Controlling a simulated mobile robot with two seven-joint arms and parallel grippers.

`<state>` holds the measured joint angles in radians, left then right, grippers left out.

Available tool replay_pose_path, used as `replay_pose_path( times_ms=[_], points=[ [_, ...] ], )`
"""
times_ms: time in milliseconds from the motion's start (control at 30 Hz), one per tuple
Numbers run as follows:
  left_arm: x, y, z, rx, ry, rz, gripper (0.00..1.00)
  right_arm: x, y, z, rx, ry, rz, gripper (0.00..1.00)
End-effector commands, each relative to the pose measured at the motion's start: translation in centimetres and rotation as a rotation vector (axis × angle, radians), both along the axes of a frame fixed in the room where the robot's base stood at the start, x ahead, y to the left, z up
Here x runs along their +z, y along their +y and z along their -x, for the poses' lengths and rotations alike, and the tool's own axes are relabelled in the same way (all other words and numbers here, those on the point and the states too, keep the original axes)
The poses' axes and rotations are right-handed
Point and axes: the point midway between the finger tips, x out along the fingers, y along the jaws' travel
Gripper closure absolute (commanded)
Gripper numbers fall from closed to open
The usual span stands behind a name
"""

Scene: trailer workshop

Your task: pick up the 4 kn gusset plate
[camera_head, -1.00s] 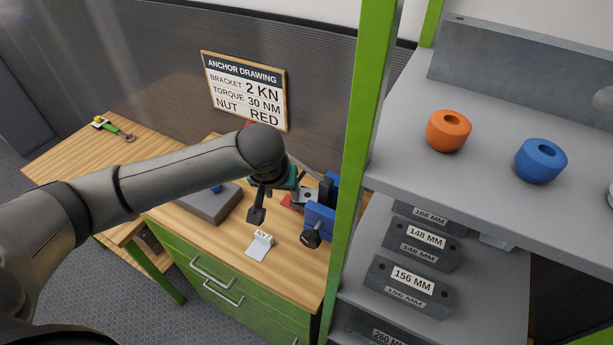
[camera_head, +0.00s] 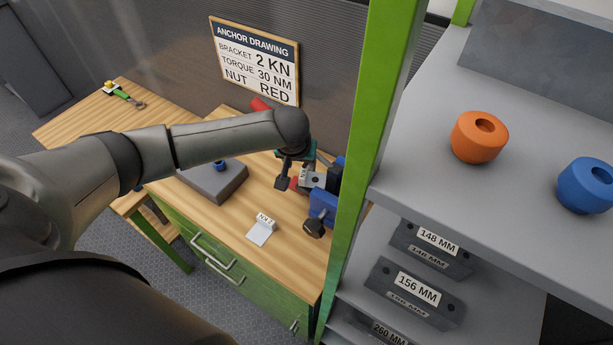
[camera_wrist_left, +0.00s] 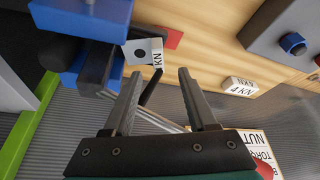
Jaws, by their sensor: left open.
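The 4 KN gusset plate (camera_wrist_left: 240,87) is a small pale piece with a "4 KN" label, lying on the bench near its wall-side edge in the left wrist view. I cannot make it out in the head view, where my arm covers that area. My left gripper (camera_head: 300,170) is above the bench beside the blue vise (camera_head: 322,205). In the left wrist view my left gripper (camera_wrist_left: 160,73) is open and empty, with the 4 KN plate apart from it to the right. My right gripper is not in view.
A holed plate with a partly readable "KN" label (camera_wrist_left: 143,52) is at the vise, close to the fingertips. Another labelled plate (camera_head: 262,230) lies on the bench front. A grey block (camera_head: 215,183) sits left. A green post (camera_head: 370,130) and shelves stand right.

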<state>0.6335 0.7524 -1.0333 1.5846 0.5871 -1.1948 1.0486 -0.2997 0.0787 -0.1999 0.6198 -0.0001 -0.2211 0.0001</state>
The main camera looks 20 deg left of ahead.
Motion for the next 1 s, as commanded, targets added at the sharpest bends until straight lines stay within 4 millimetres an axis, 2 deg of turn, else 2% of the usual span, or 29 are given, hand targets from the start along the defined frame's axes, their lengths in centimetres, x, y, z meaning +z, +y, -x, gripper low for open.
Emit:
replay_pose_path(
  times_ms=[267, 633, 1000],
  points=[
    [-1.3, 0.0, -0.5, -0.001, 0.000, 0.000, 0.43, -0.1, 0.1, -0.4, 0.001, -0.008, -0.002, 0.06],
    [-5.3, 0.2, -1.7, -0.001, 0.000, -0.002, 0.43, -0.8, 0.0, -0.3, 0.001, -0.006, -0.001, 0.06],
    [-5.6, 0.2, -1.9, -0.002, -0.001, -0.001, 0.44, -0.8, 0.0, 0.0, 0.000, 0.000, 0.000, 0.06]
  ],
)
